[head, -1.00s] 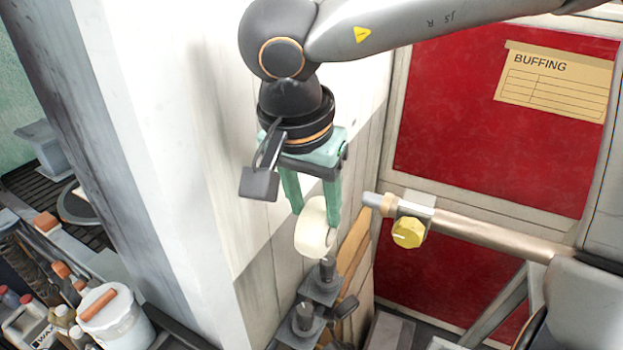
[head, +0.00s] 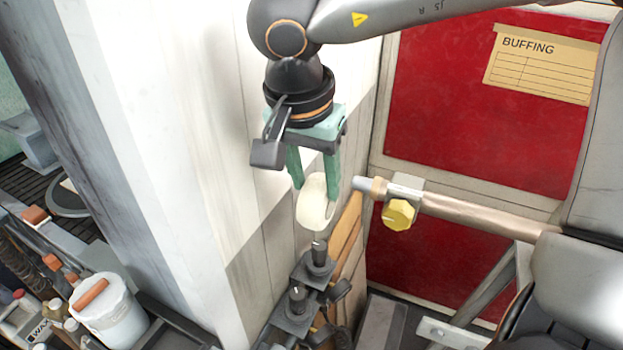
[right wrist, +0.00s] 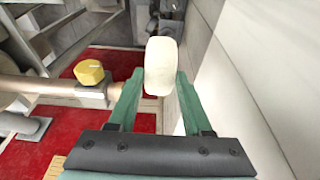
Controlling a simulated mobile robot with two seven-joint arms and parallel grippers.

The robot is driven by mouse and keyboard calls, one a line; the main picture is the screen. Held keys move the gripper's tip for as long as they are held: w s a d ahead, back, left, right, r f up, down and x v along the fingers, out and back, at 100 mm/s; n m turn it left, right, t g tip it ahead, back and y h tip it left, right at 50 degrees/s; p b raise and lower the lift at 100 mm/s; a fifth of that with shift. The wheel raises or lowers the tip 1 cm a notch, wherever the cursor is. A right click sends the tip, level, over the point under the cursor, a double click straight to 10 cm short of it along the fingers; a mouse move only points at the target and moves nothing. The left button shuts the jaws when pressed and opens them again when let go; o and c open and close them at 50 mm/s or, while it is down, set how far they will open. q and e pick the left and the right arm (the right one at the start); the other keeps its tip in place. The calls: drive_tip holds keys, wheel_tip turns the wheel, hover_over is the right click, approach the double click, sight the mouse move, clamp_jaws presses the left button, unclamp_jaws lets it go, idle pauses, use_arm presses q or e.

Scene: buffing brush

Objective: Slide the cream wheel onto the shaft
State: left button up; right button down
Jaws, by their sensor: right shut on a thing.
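The cream wheel (head: 313,203) hangs in my right gripper (head: 316,184), whose green fingers are shut on it. In the right wrist view the wheel (right wrist: 160,66) sits between the two fingertips (right wrist: 158,80), its rounded edge showing. The shaft (head: 470,208) is a horizontal copper-coloured bar with a narrower grey tip (head: 361,184) pointing left at the wheel. The wheel is apart from the tip, a little to its left and slightly lower in the head view. The wheel's bore is hidden. My left gripper is not in view.
A yellow knob (head: 397,214) on a clamp sits on the shaft near its tip. Dark posts on brackets (head: 318,262) stand just below the wheel. A pale wall (head: 190,130) is close on the left. A white bucket (head: 112,315) is at lower left.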

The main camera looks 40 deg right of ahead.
drive_tip(key=shift+w+d+f, duration=0.1)
drive_tip(key=shift+w+d, duration=0.1)
drive_tip(key=shift+d, duration=0.25)
drive_tip(key=shift+w+d+f, duration=0.1)
drive_tip(key=shift+w+d, duration=0.1)
drive_tip(key=shift+d, duration=0.2)
drive_tip(key=shift+s+d+p, duration=0.2)
drive_tip(key=shift+d, duration=1.35)
drive_tip(key=shift+s+d+p, duration=0.15)
drive_tip(key=shift+d, duration=1.35)
drive_tip(key=shift+s+d, duration=0.15)
drive_tip(key=shift+s, duration=0.15)
drive_tip(key=shift+c, duration=1.2)
unclamp_jaws()
drive_tip(key=v, duration=1.2)
drive_tip(key=shift+r, duration=0.3)
